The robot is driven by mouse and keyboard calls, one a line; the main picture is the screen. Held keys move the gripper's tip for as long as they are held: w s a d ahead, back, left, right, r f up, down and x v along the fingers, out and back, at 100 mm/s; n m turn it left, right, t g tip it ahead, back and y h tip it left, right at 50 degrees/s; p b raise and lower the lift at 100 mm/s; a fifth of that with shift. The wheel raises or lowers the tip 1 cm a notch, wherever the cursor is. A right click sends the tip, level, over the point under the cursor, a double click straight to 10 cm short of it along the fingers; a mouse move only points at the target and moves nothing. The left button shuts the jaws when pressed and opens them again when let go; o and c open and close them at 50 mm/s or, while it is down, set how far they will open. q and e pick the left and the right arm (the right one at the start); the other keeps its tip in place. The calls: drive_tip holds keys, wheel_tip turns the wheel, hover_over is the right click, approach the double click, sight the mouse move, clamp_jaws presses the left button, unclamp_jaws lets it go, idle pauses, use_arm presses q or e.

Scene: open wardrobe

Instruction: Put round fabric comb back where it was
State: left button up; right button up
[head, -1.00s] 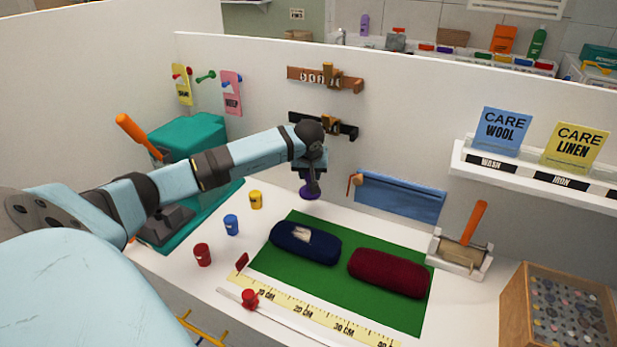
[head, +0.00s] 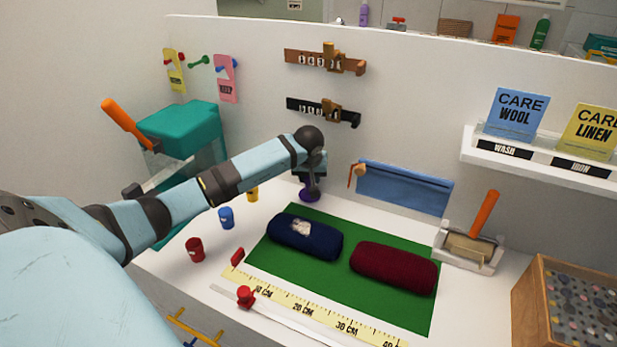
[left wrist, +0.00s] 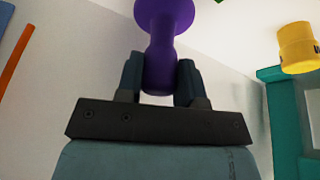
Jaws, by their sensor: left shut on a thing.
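A purple tool with a round end, which looks like the round fabric comb (left wrist: 166,60), is clasped by its narrow handle between the two dark fingers of my left gripper (left wrist: 160,85). In the head view my left gripper (head: 311,180) is shut on it near the back wall, behind the green mat (head: 390,315). The purple end (head: 308,194) points down, close to the white worktop at the mat's back left corner. I cannot tell whether it touches the surface. My right gripper is not in view.
A navy roll (head: 303,241) and a dark red roll (head: 392,270) lie on the mat. Yellow, blue (head: 226,218) and red (head: 195,250) small cups stand left of it. A blue pouch (head: 405,187) hangs on the wall, right of my gripper. An orange-handled tool (head: 484,215) stands in a holder.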

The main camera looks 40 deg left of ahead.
use_arm(q)
drive_tip(key=shift+f, duration=0.25)
drive_tip(key=o, duration=0.9)
drive_tip(key=shift+r, duration=0.1)
drive_tip(key=shift+r, duration=0.4)
drive_tip(key=v, duration=1.1)
drive_tip(key=shift+r, duration=0.25)
drive_tip(key=shift+d, duration=0.1)
